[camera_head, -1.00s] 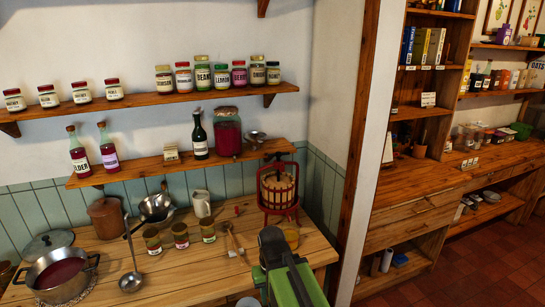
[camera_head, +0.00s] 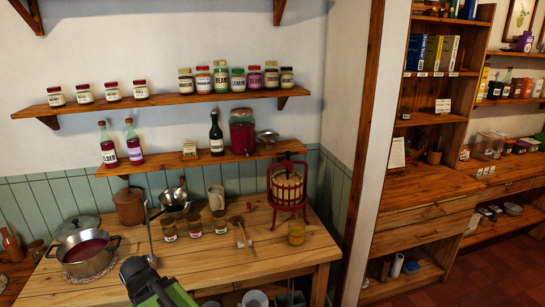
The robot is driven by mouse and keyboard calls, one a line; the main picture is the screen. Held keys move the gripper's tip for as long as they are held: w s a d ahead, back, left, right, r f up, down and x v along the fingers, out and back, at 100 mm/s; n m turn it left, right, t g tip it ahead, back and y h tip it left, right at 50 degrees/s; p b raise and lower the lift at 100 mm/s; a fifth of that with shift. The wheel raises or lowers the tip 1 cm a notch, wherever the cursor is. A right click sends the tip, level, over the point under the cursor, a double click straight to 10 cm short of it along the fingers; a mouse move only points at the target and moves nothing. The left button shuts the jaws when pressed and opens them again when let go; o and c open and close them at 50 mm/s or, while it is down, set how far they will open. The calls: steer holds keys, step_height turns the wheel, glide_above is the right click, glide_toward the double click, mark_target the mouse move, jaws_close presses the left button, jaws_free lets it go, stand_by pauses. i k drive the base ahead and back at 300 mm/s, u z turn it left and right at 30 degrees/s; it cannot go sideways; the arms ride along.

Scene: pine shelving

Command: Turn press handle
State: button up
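The fruit press (camera_head: 287,190) stands at the right end of the pine worktop. It has a slatted wooden tub in a red frame. Its dark handle (camera_head: 289,157) lies across the top. My green and dark grey arm (camera_head: 160,286) rises from the bottom edge, left of and nearer than the press, well apart from it in the picture. No gripper fingers can be made out, so what my gripper does is hidden.
A glass with orange contents (camera_head: 296,233) stands in front of the press. Left of it are wooden spoons (camera_head: 243,233), small jars (camera_head: 194,223), a ladle (camera_head: 152,258) and a pot (camera_head: 85,252). A shelf with bottles and a jar (camera_head: 242,131) hangs above the worktop (camera_head: 270,258).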

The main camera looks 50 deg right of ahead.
mark_target(288, 153)
steer(key=z, duration=0.05)
steer(key=i, duration=0.85)
